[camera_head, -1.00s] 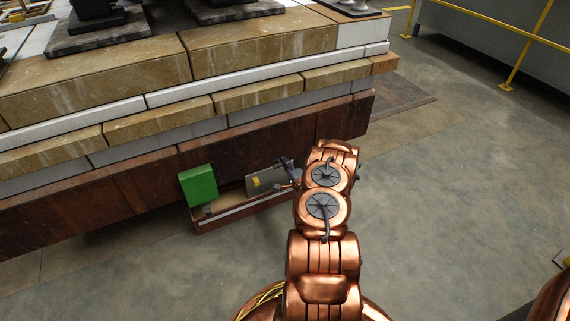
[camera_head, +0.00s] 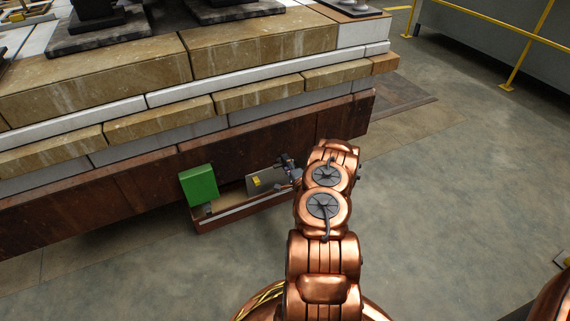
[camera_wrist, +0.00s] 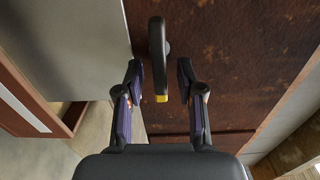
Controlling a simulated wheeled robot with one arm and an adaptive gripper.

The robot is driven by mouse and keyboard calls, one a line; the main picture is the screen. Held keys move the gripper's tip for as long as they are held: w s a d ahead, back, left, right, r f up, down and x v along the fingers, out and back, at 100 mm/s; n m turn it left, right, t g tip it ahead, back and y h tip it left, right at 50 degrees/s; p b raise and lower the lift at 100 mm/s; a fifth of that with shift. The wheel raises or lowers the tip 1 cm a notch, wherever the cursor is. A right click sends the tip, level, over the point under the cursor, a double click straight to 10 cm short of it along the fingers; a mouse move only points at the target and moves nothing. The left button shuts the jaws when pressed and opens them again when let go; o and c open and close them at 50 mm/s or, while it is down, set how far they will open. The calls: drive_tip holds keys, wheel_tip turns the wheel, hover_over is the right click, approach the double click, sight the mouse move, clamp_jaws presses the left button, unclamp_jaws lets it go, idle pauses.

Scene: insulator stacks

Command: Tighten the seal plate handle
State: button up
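A dark handle (camera_wrist: 157,45) with a yellow end stands out in the wrist view against a rusty brown wall. My gripper (camera_wrist: 160,75) is open, with one finger on each side of the handle's lower part. A gap shows between each finger and the handle. A grey plate (camera_wrist: 70,45) is left of the handle in the wrist view. In the head view the grey plate (camera_head: 262,183), with a yellow mark, stands in a low tray under the stone ledge. My gripper (camera_head: 288,167) is at its right end, partly hidden by my arm.
A green box (camera_head: 198,184) sits at the left end of the brown tray (camera_head: 240,212). The rusty beam (camera_head: 100,202) and stone ledge (camera_head: 262,50) rise behind it. Open floor (camera_head: 440,210) lies to the right, with a yellow railing (camera_head: 527,50) beyond.

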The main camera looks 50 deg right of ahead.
drive_tip(key=v, duration=1.2)
drive_tip(key=shift+w, duration=0.1)
idle(0.4)
